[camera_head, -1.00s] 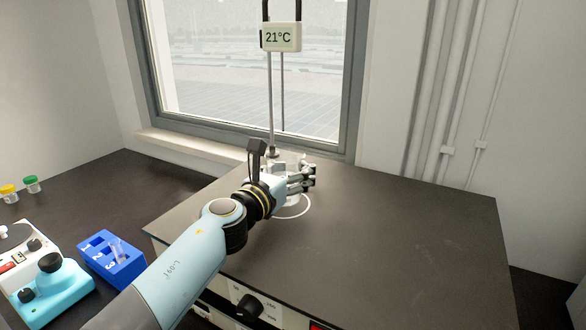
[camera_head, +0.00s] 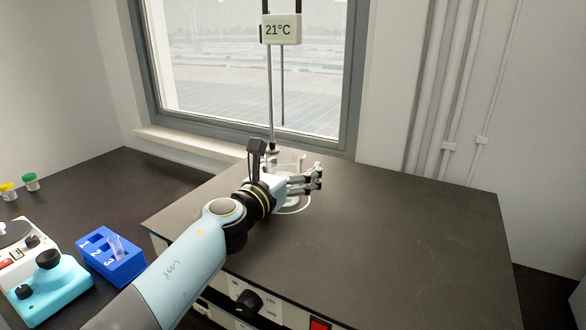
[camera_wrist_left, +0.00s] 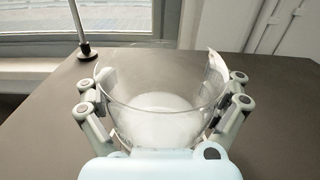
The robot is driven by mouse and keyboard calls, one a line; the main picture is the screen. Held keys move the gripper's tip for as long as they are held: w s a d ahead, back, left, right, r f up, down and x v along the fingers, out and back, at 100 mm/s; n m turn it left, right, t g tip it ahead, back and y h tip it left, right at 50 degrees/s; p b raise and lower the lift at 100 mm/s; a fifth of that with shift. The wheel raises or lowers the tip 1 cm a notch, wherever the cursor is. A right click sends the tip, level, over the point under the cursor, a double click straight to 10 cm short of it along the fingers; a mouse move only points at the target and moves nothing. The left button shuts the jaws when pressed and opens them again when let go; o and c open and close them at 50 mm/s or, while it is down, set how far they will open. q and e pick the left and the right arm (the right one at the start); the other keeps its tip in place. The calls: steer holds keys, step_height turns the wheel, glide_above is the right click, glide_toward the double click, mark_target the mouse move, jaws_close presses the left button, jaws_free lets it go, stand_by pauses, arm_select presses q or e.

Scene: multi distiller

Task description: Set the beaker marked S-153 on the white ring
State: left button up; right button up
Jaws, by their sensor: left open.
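The clear glass beaker (camera_head: 290,160) stands at the back of the raised dark top, partly hidden behind my left gripper (camera_head: 314,178). In the left wrist view the beaker (camera_wrist_left: 160,85) is between the open fingers of my left gripper (camera_wrist_left: 164,97). A pale label shows edge-on at its right; its marking is not readable. The white ring (camera_head: 297,211) shows only as an arc below the gripper. The beaker's base is hidden in the head view, so I cannot tell exactly how it sits on the ring. My right gripper is not in view.
A metal rod (camera_head: 270,95) with a 21°C display (camera_head: 281,29) rises just behind the beaker. The dark top (camera_head: 400,235) is clear to the right. A blue numbered rack (camera_head: 125,268), a blue-and-white device (camera_head: 55,285) and small capped jars (camera_head: 31,182) stand at left.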

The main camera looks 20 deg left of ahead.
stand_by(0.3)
arm_select(q)
steer(key=shift+s+f, duration=0.1)
steer(key=shift+s, duration=0.05)
steer(key=s, duration=0.3)
steer(key=s+a, duration=0.1)
steer(key=s, duration=0.7)
steer(key=shift+s+a, duration=0.25)
steer(key=shift+a, duration=0.1)
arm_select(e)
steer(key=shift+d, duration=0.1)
arm_select(q)
steer(key=shift+s, duration=0.15)
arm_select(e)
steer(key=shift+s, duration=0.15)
